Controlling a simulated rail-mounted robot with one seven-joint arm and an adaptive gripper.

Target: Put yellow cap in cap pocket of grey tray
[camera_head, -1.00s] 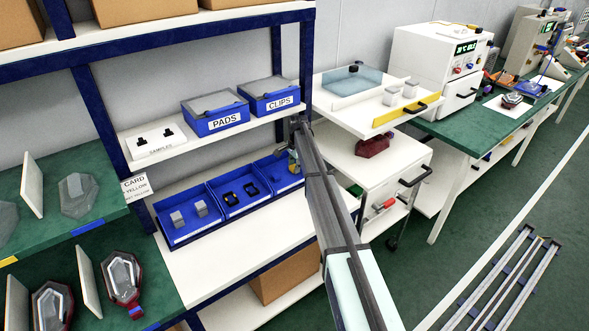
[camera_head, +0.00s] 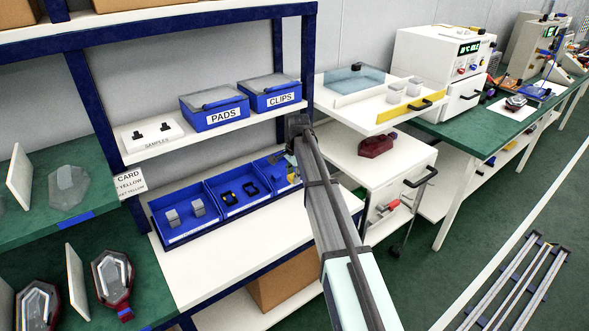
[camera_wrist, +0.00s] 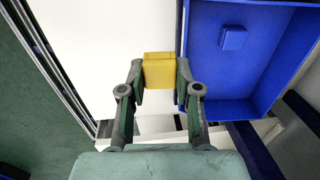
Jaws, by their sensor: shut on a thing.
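My gripper (camera_wrist: 160,88) is shut on the yellow cap (camera_wrist: 159,70), a small square block between its fingertips in the wrist view. In the head view my gripper (camera_head: 293,170) is at the right end of the blue bins, largely hidden by my arm. In the wrist view the cap is over a white surface, just left of a blue bin (camera_wrist: 198,55) and apart from the blue cap (camera_wrist: 233,37) inside it. I cannot surely identify the grey tray or its cap pocket.
Blue bins (camera_head: 162,228) hold grey and black pieces on the shelf. The PADS box (camera_head: 215,118) and CLIPS box (camera_head: 270,97) stand above. The white bench (camera_head: 250,260) has free room.

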